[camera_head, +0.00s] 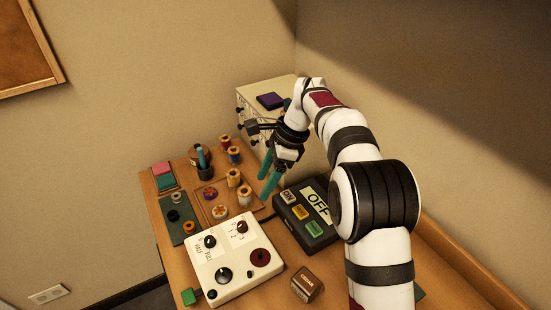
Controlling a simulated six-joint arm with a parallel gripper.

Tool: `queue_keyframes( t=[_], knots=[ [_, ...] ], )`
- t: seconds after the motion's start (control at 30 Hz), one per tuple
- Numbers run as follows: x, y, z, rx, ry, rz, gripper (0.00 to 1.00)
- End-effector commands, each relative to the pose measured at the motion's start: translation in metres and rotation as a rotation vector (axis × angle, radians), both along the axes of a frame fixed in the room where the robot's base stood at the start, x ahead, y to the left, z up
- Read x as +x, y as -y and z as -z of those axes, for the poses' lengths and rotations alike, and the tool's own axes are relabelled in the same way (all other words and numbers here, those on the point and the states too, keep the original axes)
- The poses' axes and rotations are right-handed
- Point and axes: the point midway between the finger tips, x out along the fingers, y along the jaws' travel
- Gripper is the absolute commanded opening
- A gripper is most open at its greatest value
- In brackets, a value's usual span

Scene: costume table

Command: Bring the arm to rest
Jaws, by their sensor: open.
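My gripper (268,174) has two teal fingers that point down and stand apart. It is open, with nothing visible between the fingers. It hangs over the table (330,271), just behind a black switch box (308,230) with coloured buttons and a sign reading OFF. The height above the table is hard to tell. My white and black arm reaches from the lower right towards the back, and its wrist bends down to the gripper. The arm hides part of the table's right side.
A white control panel (232,282) with knobs stands at the front. Several thread spools (234,178) stand left of my gripper. A white drawer cabinet (250,100) with a purple item (270,101) on top stands behind. A brown block (306,286) lies at the front. Walls close off the back.

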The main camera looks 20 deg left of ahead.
Motion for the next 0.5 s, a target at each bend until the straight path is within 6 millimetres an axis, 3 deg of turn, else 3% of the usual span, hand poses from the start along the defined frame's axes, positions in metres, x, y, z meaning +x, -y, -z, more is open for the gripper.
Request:
queue_keyframes(
  t=[0.17, 0.27, 0.37, 0.4, 0.5],
  knots=[
    [-0.007, 0.014, -0.013, -0.003, 0.021, -0.024, 0.65],
    [-0.041, 0.06, -0.044, -0.02, 0.086, -0.111, 0.65],
    [-0.106, 0.121, -0.068, -0.051, 0.168, -0.252, 0.65],
    [-0.137, 0.142, -0.071, -0.064, 0.196, -0.312, 0.65],
    [-0.214, 0.183, -0.061, -0.098, 0.254, -0.456, 0.65]
  ],
)
